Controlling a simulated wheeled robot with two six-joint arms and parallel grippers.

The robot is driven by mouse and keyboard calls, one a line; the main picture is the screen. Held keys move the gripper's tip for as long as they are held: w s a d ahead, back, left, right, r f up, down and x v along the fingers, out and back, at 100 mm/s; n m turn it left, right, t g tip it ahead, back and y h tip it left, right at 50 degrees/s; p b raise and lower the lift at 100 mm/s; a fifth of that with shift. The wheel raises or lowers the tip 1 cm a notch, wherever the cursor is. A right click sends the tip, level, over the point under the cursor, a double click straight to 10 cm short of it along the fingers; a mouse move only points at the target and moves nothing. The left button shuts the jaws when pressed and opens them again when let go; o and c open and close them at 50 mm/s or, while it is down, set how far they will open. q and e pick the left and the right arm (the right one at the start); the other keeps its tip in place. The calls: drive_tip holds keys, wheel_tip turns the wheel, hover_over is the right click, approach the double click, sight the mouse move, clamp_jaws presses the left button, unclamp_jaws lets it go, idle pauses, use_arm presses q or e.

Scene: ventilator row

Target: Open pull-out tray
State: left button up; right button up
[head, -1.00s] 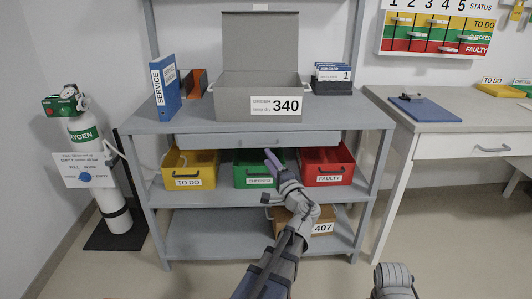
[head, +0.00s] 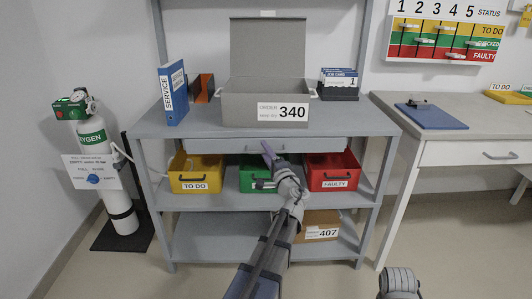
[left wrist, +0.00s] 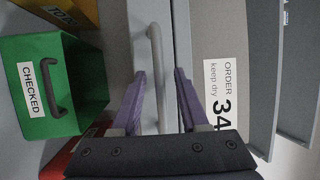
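The pull-out tray (head: 215,146) is a shallow grey tray under the top shelf of the grey unit, and it looks pushed in. My left gripper (head: 267,150) is in front of the middle of its front and partly hides it. In the left wrist view, the tray's grey bar handle (left wrist: 156,55) runs between the two purple fingers of the left gripper (left wrist: 160,80). The fingers are open, with gaps showing on both sides of the handle. My right gripper is not visible; only a grey part of my right arm shows at the bottom edge.
An open grey ORDER 340 box (head: 240,103) stands on the shelf above. Yellow (head: 195,175), green (head: 253,172) and red (head: 332,172) bins sit below the tray. A side table (head: 470,150) stands at the right, and an oxygen cylinder (head: 95,150) at the left.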

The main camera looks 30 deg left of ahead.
use_arm(q)
clamp_jaws()
idle(1.2)
